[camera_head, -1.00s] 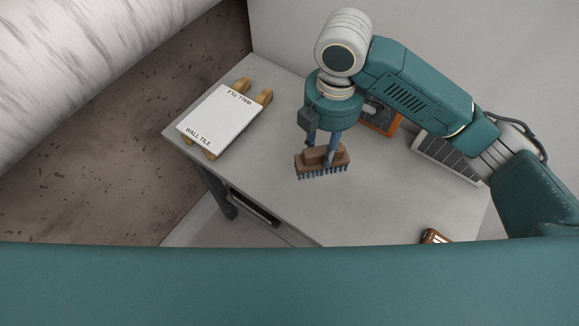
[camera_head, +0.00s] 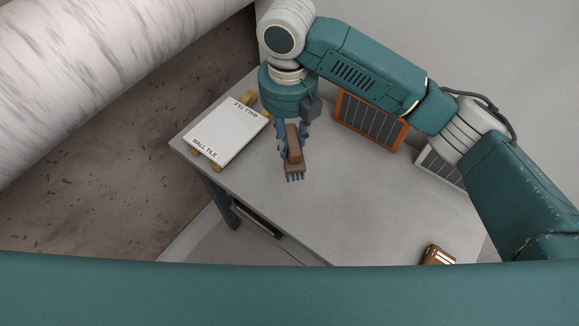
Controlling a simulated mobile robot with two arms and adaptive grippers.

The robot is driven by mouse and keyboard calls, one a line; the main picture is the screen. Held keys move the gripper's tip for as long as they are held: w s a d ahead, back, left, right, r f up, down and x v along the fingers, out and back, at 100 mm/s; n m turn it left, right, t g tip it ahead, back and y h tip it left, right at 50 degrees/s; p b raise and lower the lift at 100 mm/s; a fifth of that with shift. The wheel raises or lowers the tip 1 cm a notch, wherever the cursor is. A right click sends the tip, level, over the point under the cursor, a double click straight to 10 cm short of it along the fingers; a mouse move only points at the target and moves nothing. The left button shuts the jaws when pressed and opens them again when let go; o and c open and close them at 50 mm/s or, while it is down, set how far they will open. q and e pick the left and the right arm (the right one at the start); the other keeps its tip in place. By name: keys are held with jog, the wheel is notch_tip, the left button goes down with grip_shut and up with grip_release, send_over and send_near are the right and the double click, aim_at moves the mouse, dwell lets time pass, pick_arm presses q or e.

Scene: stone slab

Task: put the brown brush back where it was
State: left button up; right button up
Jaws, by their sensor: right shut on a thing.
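The brown brush (camera_head: 294,161) has a brown wooden body and blue-grey bristles pointing down. My right gripper (camera_head: 292,146) is shut on it and holds it over the grey table (camera_head: 340,205), to the right of the wall tile. The brush's long side now runs roughly toward the viewer, with one end facing me. I cannot tell how high the bristles are above the table. My left gripper is not in view.
A white wall tile (camera_head: 227,133) lies on wooden supports at the table's left. An orange-framed dark panel (camera_head: 368,122) and a white-framed one (camera_head: 438,164) stand at the back right. A brown object (camera_head: 437,255) lies at the front right. The table's middle is clear.

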notch_tip(320, 180, down, 12)
jog(key=shift+f+p, duration=0.15)
jog(key=shift+p, duration=0.85)
jog(key=shift+f, duration=0.15)
jog(key=shift+f, duration=0.15)
jog(key=o, duration=1)
